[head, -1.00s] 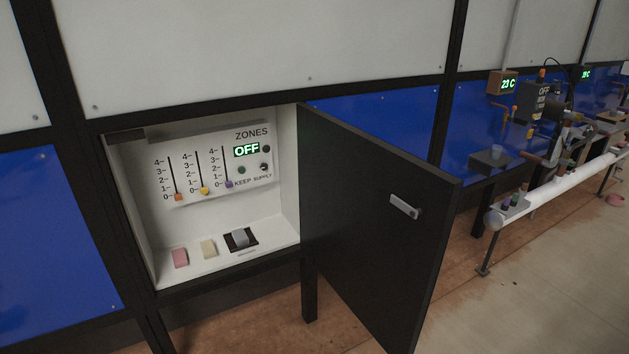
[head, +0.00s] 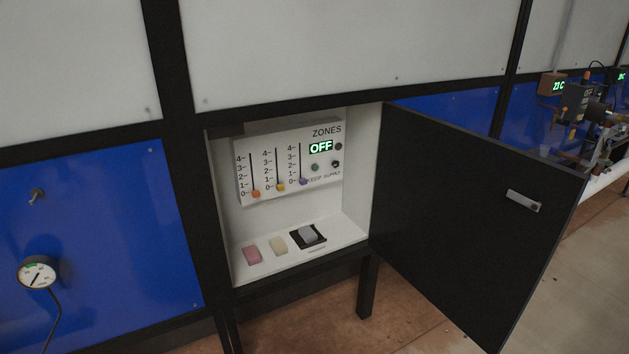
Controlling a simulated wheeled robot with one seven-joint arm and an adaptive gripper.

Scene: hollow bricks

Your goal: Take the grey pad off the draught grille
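The grey pad (head: 308,234) lies in the open cabinet, on a small dark square, the draught grille (head: 320,240), at the right of the cabinet floor. The pad covers much of the grille; dark edges show around it. My gripper is not in view.
A pink block (head: 252,255) and a cream block (head: 278,245) lie left of the grille. Above them is a ZONES panel (head: 290,165) with three sliders and an OFF display. The black door (head: 470,215) stands open to the right. A gauge (head: 38,272) hangs at the left.

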